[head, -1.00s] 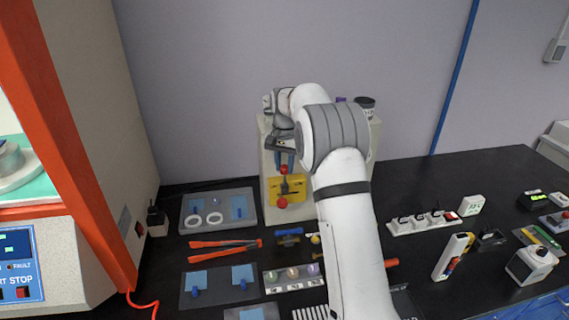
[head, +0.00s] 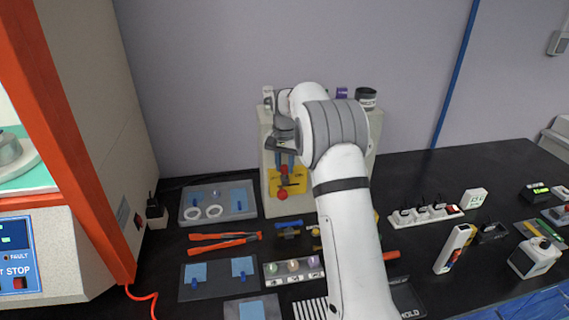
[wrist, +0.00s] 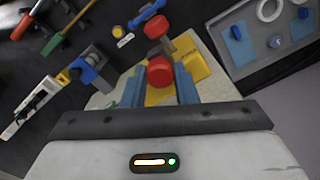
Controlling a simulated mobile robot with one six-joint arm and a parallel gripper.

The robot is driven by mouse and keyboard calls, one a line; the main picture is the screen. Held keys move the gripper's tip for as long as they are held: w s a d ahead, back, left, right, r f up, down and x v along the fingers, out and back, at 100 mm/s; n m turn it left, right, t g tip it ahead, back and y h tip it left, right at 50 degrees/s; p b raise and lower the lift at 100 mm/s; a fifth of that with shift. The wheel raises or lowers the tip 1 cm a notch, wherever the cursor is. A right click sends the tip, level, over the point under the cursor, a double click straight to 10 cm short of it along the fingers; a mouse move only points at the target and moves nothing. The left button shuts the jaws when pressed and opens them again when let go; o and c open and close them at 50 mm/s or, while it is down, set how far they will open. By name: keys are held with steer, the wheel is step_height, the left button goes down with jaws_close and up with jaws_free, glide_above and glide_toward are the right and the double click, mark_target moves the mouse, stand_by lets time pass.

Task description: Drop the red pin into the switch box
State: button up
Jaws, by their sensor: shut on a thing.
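My gripper (wrist: 158,88) is shut on a red pin (wrist: 159,70), which sits between its two blue fingers. In the head view my gripper (head: 284,160) hangs at the front of a beige box (head: 272,203), with the red pin (head: 284,170) at its tips. Just below the pin is a yellow part (head: 294,184) with a round red knob (head: 282,195) at its lower end. The wrist view shows the yellow part (wrist: 198,66) behind the pin and the red knob (wrist: 157,27) beyond it. The pin's lower end is hidden, so I cannot tell whether it touches the yellow part.
A grey tray (head: 186,220) with white rings lies left of the beige box. Orange-handled tongs (head: 225,241), a blue fitting (head: 288,228) and a strip of round samples (head: 268,275) lie in front. A power strip (head: 425,213) lies to the right.

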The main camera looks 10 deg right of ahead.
steer(key=shift+f+b, duration=0.4)
steer(key=shift+f, duration=0.45)
steer(key=o, duration=1.1)
steer(key=shift+c, duration=0.2)
step_height(320, 180, up, 5)
steer(key=p, duration=0.3)
steer(key=shift+p, duration=0.4)
